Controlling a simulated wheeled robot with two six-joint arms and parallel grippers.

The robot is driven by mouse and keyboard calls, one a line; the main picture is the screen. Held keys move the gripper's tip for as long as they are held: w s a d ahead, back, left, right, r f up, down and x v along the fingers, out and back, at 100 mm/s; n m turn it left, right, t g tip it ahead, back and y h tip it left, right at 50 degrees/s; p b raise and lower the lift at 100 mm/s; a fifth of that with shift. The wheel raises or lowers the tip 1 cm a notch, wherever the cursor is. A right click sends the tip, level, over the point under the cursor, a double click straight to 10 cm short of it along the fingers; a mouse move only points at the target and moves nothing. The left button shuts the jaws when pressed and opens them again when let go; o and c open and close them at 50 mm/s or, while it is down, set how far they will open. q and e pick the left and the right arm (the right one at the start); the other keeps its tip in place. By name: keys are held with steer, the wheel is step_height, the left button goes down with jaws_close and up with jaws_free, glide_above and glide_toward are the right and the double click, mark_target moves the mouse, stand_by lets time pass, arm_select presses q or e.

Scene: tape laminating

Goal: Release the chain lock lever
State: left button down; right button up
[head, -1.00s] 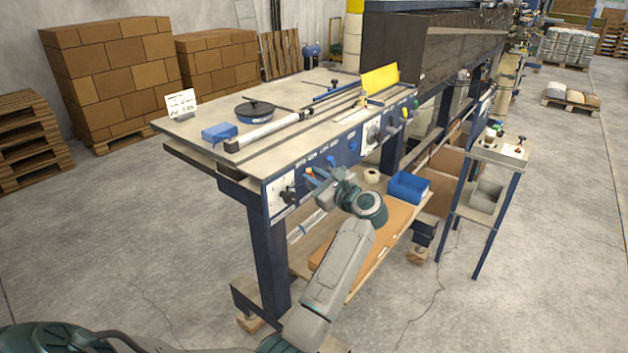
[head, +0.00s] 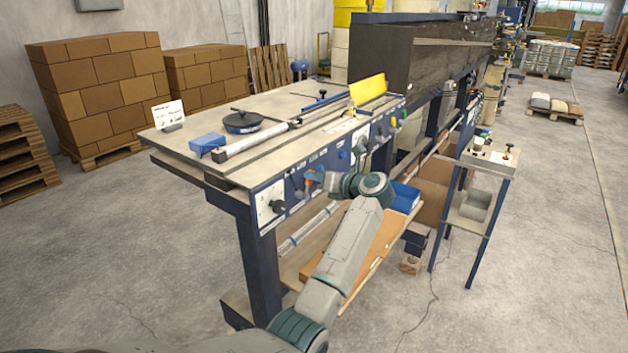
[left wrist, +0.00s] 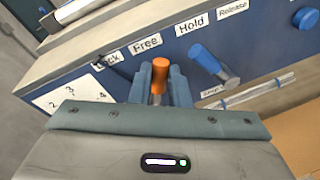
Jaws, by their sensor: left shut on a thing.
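A lever with an orange handle (left wrist: 160,72) stands between the two fingers of my left gripper (left wrist: 160,88) in the left wrist view. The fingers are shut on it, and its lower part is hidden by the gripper. In the head view my left gripper (head: 313,181) is at the blue front panel (head: 325,158) of the machine table. Printed labels Lock, Free (left wrist: 145,43), Hold (left wrist: 191,23) and Release run along the panel above the levers. A second lever with a blue handle (left wrist: 203,58) tilts up-left, to the right of the gripper. My right gripper is not in view.
The tabletop (head: 290,105) carries a blue box (head: 207,144), a dark round disc (head: 242,122) and a yellow guard (head: 368,88). Below the panel are a lower shelf and a blue bin (head: 405,198). A small stand (head: 490,157) is at right; open floor surrounds it.

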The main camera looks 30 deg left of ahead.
arm_select(q)
steer(key=shift+w+f+m, duration=0.2)
steer(key=shift+w+m, duration=0.05)
steer(key=shift+m, duration=0.15)
stand_by(0.3)
steer(key=c, duration=1.4)
jaws_free()
steer(key=shift+o, duration=0.2)
steer(key=shift+d, duration=0.1)
steer(key=b+v, duration=0.4)
steer(key=v, duration=0.6)
steer(key=shift+d, duration=0.4)
